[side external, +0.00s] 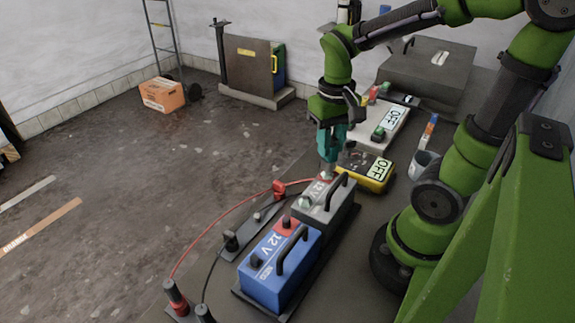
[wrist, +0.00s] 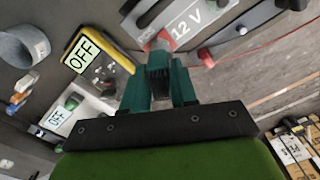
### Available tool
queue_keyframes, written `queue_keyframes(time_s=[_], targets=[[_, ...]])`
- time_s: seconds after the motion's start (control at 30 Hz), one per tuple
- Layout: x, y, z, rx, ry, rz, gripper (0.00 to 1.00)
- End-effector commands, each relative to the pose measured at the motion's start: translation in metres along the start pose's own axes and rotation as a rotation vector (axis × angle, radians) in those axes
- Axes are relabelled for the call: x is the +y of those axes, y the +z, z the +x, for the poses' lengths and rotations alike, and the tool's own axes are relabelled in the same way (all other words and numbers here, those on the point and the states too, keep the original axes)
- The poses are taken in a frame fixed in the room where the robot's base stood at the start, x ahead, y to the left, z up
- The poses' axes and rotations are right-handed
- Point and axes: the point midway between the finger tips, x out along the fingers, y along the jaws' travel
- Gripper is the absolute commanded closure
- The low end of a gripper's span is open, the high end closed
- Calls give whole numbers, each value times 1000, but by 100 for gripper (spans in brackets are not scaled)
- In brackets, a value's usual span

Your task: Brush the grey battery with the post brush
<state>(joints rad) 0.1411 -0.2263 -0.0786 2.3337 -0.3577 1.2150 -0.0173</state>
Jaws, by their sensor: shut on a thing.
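The grey battery (side external: 327,207) stands on the dark bench, with a black carry handle and a "12 V" label. It also shows at the top of the wrist view (wrist: 190,22). My gripper (side external: 329,156) points down over its far end, teal fingers close above the red-ringed post. In the wrist view my gripper (wrist: 160,85) is shut on a dark piece, apparently the post brush (wrist: 158,72). The brush's lower end is at or just above the red post (wrist: 156,42); whether they touch is unclear.
A blue 12 V battery (side external: 279,265) stands nearer the camera, beside a red cable (side external: 215,222) and clamps. Beyond my gripper are a yellow meter reading OFF (side external: 377,178), a white OFF unit (side external: 395,120) and a grey cup (side external: 423,164). Open floor lies left.

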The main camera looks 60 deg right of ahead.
Motion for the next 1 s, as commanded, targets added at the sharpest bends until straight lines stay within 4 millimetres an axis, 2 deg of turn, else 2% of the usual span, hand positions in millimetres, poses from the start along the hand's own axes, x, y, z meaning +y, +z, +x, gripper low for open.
queue_keyframes(time_s=[1.0], targets=[[0, 0, 23, -2, 0, 1, 100]])
